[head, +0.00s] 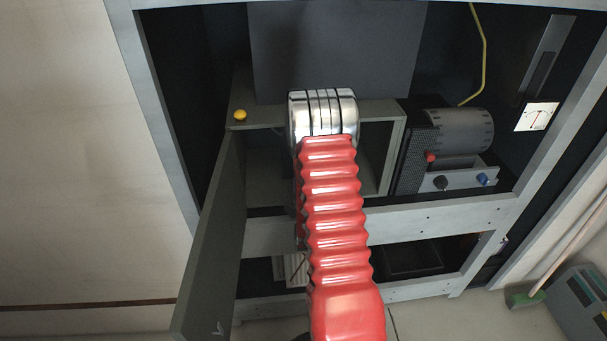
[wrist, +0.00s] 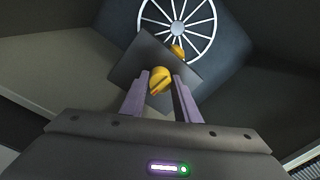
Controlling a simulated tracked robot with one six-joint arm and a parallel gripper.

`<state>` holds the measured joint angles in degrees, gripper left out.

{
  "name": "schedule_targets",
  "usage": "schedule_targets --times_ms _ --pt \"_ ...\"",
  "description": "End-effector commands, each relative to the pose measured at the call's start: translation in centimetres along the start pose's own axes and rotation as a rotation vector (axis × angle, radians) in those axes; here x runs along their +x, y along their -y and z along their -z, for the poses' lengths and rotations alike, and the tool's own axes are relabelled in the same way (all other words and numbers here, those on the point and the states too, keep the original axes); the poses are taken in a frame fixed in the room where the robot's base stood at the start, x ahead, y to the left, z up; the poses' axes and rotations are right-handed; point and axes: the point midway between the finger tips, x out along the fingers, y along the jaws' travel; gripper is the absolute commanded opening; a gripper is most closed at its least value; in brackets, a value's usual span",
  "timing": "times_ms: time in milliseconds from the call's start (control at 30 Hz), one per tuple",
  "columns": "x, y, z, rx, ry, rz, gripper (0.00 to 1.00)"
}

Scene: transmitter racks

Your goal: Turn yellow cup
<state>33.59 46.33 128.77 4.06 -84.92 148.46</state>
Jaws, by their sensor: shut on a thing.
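The yellow cup (wrist: 161,78) shows in the wrist view as a small, rounded yellow piece with a dark slot-like mark. It sits between the tips of the two purple fingers of my gripper (wrist: 160,84), and the gripper is shut on it. A dark square plate (wrist: 150,52) lies behind the cup. In the head view, my red sleeved arm and its shiny metal end reach into the open cabinet and hide the gripper and the held cup.
A second yellow piece (wrist: 177,53) shows beyond the plate, near a white spoked wheel (wrist: 178,28). A yellow knob (head: 240,114) sits at the box's left. An open grey door (head: 212,240) stands left of my arm; a ribbed drum unit (head: 457,131) stands right.

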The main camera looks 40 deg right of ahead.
Motion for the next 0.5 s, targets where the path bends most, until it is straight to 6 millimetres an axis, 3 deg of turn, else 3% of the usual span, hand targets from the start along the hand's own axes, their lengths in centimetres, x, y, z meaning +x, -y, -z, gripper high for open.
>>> schedule_targets --times_ms 400,433,500 --pt "-0.34 -0.41 0.66 0.010 -0.018 -0.012 0.06" --pt "-0.34 -0.41 0.66 0.010 -0.018 -0.012 0.29" --pt "-0.32 -0.40 0.64 0.009 -0.017 -0.011 0.34"
